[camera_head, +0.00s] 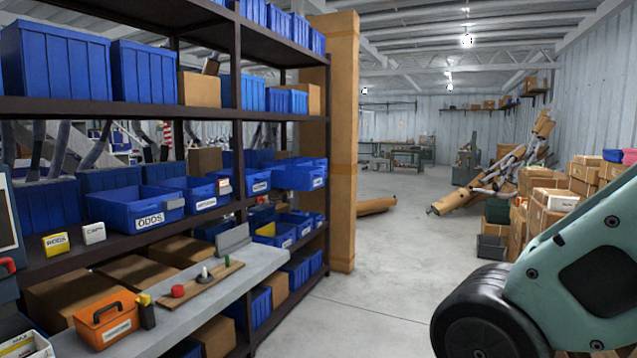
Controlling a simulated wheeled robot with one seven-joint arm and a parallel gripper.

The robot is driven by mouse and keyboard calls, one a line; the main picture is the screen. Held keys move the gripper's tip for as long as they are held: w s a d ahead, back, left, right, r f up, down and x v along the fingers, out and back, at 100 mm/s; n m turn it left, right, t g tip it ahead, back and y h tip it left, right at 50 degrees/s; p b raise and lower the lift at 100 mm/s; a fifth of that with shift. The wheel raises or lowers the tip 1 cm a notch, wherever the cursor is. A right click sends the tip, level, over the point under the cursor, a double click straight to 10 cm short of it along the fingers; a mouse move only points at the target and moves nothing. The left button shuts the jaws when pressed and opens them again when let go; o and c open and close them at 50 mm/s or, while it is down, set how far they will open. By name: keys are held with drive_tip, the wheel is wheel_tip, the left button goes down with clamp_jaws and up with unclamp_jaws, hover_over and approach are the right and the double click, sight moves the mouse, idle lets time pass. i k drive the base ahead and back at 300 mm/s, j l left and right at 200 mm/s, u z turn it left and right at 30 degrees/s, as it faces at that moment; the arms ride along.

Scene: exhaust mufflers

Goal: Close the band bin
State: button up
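Several open-topped blue bins with white labels stand on the middle level of the dark shelf rack at left. One blue bin (296,178) at the rack's right end juts out past the shelf edge, further than its neighbours. Its label is too small to read, so I cannot tell for sure that it is the band bin. A nearer bin (130,217) is labelled ODDS. The labels of the two bins between them are also unreadable. My gripper is not in view; a teal and black part at lower right looks like my own arm.
A grey ledge (222,276) juts from the rack, bearing an orange case (105,318) and a wooden strip with small items. A tall cardboard column (344,140) stands at the rack's end. Cardboard boxes (545,212) are stacked at right. The concrete floor between is mostly clear.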

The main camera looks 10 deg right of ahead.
sight(305, 178)
drive_tip(key=i+l+u, duration=0.1)
drive_tip(key=i, duration=0.55)
drive_tip(key=i+l+u, duration=0.15)
drive_tip(key=i+l, duration=0.15)
drive_tip(key=i, duration=0.35)
drive_tip(key=i+l+u, duration=0.1)
drive_tip(key=i+l, duration=0.15)
drive_tip(key=i, duration=0.4)
drive_tip(key=i+l+u, duration=0.1)
drive_tip(key=i+l, duration=0.25)
drive_tip(key=i, duration=0.25)
drive_tip(key=i+l+u, duration=0.1)
drive_tip(key=i+l, duration=0.3)
drive_tip(key=i, duration=0.2)
drive_tip(key=i+l+u, duration=0.15)
drive_tip(key=i+l, duration=0.25)
drive_tip(key=i, duration=0.2)
